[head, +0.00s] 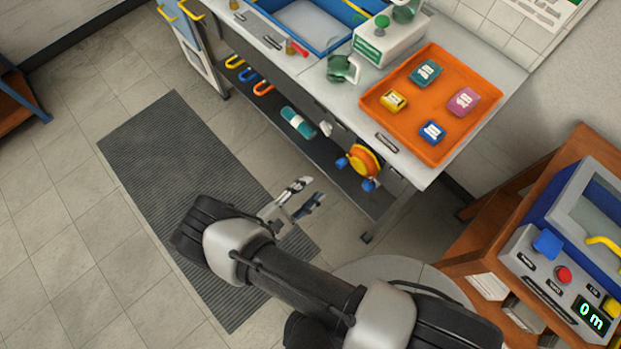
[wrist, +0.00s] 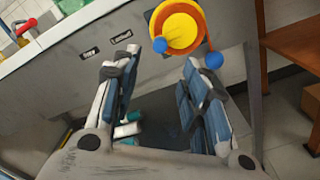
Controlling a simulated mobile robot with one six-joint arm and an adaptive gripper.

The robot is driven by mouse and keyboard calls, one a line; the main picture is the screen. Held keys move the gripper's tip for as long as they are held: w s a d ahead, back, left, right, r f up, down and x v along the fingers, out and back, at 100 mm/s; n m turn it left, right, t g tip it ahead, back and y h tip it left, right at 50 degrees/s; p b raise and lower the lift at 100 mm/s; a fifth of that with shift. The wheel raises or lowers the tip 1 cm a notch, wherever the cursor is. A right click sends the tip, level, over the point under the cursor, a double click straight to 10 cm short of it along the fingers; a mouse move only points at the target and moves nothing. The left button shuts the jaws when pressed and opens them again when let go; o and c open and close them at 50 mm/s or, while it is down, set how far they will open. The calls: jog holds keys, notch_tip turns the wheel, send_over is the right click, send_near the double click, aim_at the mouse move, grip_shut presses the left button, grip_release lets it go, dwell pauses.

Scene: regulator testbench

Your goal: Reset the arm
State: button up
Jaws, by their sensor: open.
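My gripper (head: 300,205) is open and empty in the head view, above the grey ribbed mat and in front of the bench. Its two fingers stand apart in the wrist view (wrist: 158,95), with nothing between their tips. Beyond the fingers, the wrist view shows a yellow and orange round valve (wrist: 178,27) with blue knobs on the bench's front panel. The same valve appears in the head view (head: 364,161), to the right of my gripper and apart from it.
The workbench (head: 340,95) carries an orange tray (head: 385,118) with several coloured blocks and a blue bin (head: 328,48). A wooden stand (head: 590,150) with a grey and blue control box (head: 540,270) is at the right. The mat (head: 165,150) and floor at the left are clear.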

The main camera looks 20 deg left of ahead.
jog(key=w+d+r+m+g+h, duration=0.1)
jog(key=w+d+r+m+g, duration=0.3)
jog(key=r, duration=0.4)
jog(key=w+d+r+m+g+h, duration=0.15)
jog(key=d+r+m+g, duration=0.3)
jog(key=r, duration=0.45)
jog(key=w+d+r+m+g+h, duration=0.1)
jog(key=w+d+r+m+g, duration=0.25)
jog(key=r+m+g, duration=0.35)
jog(key=s+d+r+m+t+y, duration=0.2)
jog(key=s+d+r+m+y, duration=0.2)
jog(key=d+r, duration=0.4)
jog(key=s+d+r+m+t+y, duration=0.1)
jog(key=s+d+r+m+y, duration=0.3)
jog(key=s+d+r+y, duration=0.2)
jog(key=s+d+r, duration=0.2)
jog(key=s+r, duration=0.1)
jog(key=r, duration=0.1)
jog(key=shift+s+d+r+m+t, duration=0.15)
jog(key=shift+d+r+m+t, duration=0.2)
jog(key=shift+y, duration=0.25)
jog(key=shift+c, duration=0.5)
